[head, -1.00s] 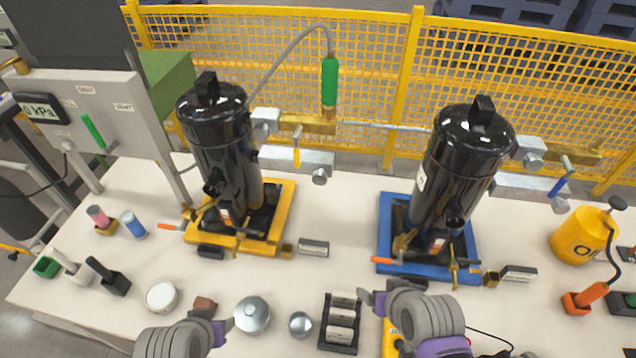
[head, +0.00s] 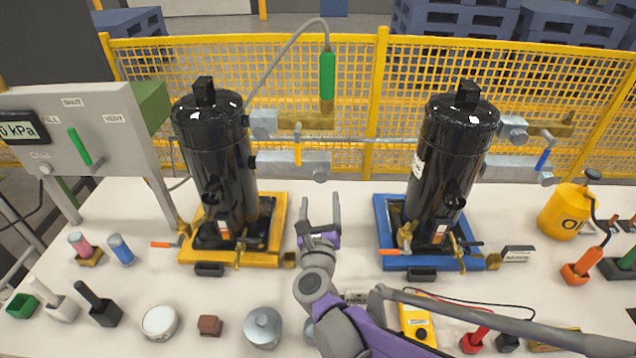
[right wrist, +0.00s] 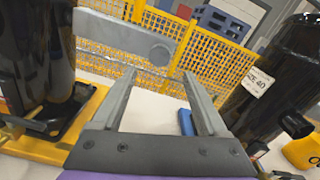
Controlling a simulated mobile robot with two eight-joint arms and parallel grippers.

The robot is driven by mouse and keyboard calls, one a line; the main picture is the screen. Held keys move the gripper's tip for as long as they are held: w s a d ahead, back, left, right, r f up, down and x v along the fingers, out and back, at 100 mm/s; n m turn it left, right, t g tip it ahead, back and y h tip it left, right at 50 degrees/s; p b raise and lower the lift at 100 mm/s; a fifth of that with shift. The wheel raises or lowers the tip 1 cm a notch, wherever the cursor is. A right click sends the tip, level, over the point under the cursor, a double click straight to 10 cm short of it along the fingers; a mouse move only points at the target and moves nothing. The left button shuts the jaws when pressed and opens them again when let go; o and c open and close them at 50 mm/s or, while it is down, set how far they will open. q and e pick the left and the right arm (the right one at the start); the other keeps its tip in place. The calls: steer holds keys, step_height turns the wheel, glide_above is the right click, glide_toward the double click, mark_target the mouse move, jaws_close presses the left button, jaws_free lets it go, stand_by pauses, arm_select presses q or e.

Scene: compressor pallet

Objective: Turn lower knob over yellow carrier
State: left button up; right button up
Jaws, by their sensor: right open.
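The yellow carrier (head: 185,254) holds a black upright compressor (head: 215,160) on the left of the table. The lower grey bar (head: 290,163) ends in a round grey knob (head: 320,175); this knob also shows in the right wrist view (right wrist: 160,54). My right gripper (head: 319,205) is open and empty, between the two carriers. It appears below the knob in the head view, fingers pointing toward the fence, not touching the knob. In the right wrist view the knob lies just beyond and between the fingertips (right wrist: 158,80).
A blue carrier (head: 385,220) with a second black compressor (head: 450,150) stands to the right. A yellow mesh fence (head: 375,100) runs behind the table. A gauge panel (head: 75,130) stands at the left. Cups, tins and a yellow meter (head: 417,325) line the front.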

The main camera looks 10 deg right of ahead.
mark_target(321, 179)
steer(key=x, duration=0.8)
steer(key=shift+w+d, duration=0.1)
steer(key=shift+w, duration=0.15)
jaws_close()
